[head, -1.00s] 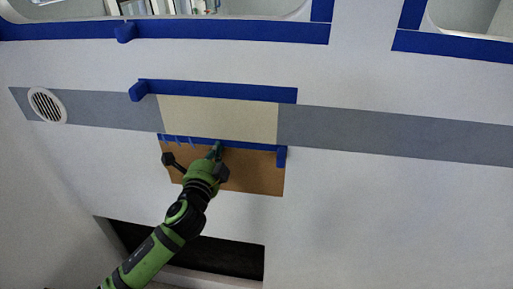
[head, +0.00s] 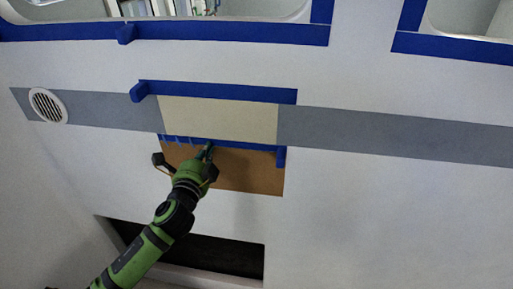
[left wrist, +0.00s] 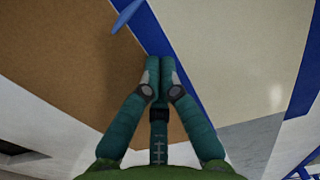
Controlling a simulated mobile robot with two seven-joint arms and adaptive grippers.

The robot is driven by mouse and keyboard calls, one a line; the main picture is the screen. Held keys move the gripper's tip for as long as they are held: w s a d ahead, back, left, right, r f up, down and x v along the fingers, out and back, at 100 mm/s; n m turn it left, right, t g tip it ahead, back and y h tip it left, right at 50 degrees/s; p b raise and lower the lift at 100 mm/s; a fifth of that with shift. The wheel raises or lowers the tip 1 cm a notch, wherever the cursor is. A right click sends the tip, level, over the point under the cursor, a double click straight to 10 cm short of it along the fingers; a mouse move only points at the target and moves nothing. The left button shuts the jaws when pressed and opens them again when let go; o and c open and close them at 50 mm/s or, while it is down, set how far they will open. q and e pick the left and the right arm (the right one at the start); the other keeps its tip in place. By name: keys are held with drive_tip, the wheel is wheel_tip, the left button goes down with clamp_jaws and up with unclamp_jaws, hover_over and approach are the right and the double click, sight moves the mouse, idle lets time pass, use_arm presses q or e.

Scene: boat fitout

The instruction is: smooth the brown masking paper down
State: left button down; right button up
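The brown masking paper (head: 255,172) is a rectangle on the white wall, below a cream panel (head: 220,118). A strip of blue tape (head: 235,145) runs along its top edge, with several small pale-blue marks at its left part. My left gripper (head: 208,147) is at the paper's upper edge by the tape, and my arm hides part of the paper. In the left wrist view the fingers (left wrist: 160,70) are together and empty, over the line between the brown paper (left wrist: 60,60) and the tape (left wrist: 200,124). I cannot tell whether they touch. My right gripper is not in view.
A grey band (head: 390,130) crosses the wall on both sides of the cream panel. A round vent (head: 47,106) is at the left. Another blue tape strip (head: 225,91) tops the panel. A dark opening (head: 215,254) lies below. The wall to the right is clear.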

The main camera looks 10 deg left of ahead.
sight(184, 141)
use_arm(q)
drive_tip(key=shift+a, duration=0.95)
drive_tip(key=shift+w+a, duration=0.15)
drive_tip(key=shift+a, duration=0.8)
drive_tip(key=shift+s, duration=0.25)
drive_tip(key=shift+a+p, duration=0.1)
drive_tip(key=shift+p, duration=0.2)
drive_tip(key=shift+w+a, duration=0.15)
drive_tip(key=shift+a, duration=1.5)
drive_tip(key=shift+a, duration=0.1)
